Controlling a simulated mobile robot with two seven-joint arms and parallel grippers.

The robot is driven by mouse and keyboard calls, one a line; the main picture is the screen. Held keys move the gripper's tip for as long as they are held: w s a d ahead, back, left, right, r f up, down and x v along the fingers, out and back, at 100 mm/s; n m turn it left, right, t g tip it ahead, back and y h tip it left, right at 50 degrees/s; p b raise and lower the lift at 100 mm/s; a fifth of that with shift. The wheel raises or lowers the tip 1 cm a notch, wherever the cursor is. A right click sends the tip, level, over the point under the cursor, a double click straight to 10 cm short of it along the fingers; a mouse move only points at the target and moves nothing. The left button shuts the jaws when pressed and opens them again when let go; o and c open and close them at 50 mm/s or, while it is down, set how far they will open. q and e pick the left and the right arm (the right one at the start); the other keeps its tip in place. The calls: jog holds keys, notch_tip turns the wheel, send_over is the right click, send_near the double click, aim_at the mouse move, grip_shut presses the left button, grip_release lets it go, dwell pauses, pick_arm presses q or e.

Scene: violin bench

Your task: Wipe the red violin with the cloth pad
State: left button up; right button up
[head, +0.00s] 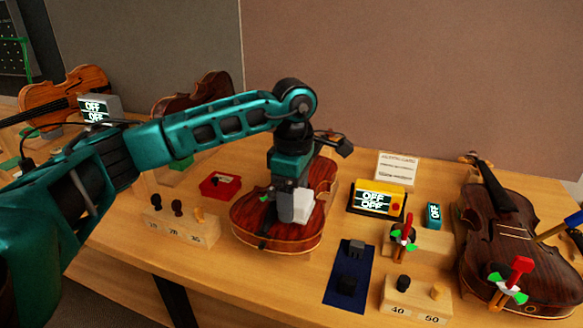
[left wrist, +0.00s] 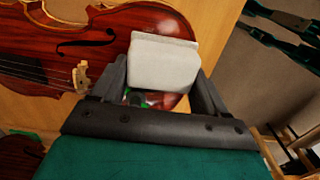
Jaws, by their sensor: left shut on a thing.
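The red violin (head: 252,222) lies on the bench in the middle of the head view, partly hidden behind my left arm. In the left wrist view the violin's body (left wrist: 115,35) runs off to the left, with its bridge (left wrist: 80,76) and strings showing. My left gripper (head: 294,208) points down over the violin's body, shut on the white cloth pad (head: 304,205). The pad also shows between the fingers in the left wrist view (left wrist: 165,62), over the end of the violin's body. I cannot tell whether it touches the varnish. My right gripper is not in view.
A dark violin (head: 525,262) lies at right, with red-and-green clamps (head: 403,240) nearby. An orange violin (head: 68,95) is at far left. A red tray (head: 220,186), yellow display box (head: 377,196), blue mat (head: 338,290) and wooden peg blocks (head: 415,300) surround the red violin.

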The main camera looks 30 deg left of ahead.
pick_arm(q)
notch_tip(320, 180, up, 3)
jog(key=shift+f+p, duration=0.1)
jog(key=shift+p, duration=0.6)
jog(key=shift+r, duration=1.2)
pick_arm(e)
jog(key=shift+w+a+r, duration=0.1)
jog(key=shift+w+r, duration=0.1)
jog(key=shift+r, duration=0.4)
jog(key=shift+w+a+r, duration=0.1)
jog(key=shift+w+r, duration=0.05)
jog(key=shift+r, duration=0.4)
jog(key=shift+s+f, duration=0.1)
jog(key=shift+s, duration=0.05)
